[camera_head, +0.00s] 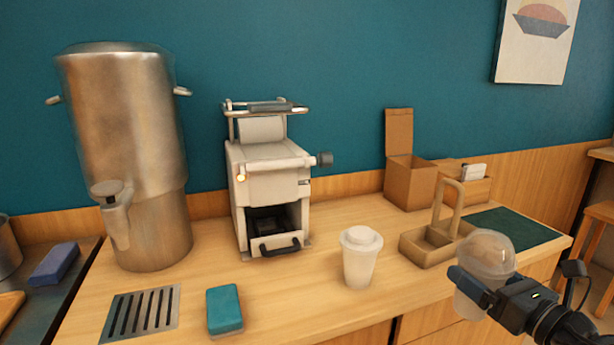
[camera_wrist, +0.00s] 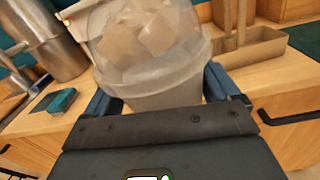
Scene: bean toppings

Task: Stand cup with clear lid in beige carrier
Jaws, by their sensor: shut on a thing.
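The cup with a clear domed lid (camera_head: 486,254) is held in my gripper (camera_head: 480,287), in front of and to the right of the carrier in the head view. In the wrist view the cup (camera_wrist: 150,50) fills the upper middle, with pale brown chunks showing through its dome. The blue fingers of my gripper (camera_wrist: 165,95) are shut on its sides. The beige carrier (camera_head: 428,253) with an upright handle stands on the counter; its visible compartments look empty. It also shows in the wrist view (camera_wrist: 262,53), to the right behind the cup.
A white cup with a white lid (camera_head: 360,256) stands left of the carrier. An open cardboard box (camera_head: 408,183), a small box with cards (camera_head: 468,183) and a dark green mat (camera_head: 513,229) lie behind it. A coffee machine (camera_head: 268,180), metal urn (camera_head: 130,160) and teal sponge (camera_head: 224,309) are further left.

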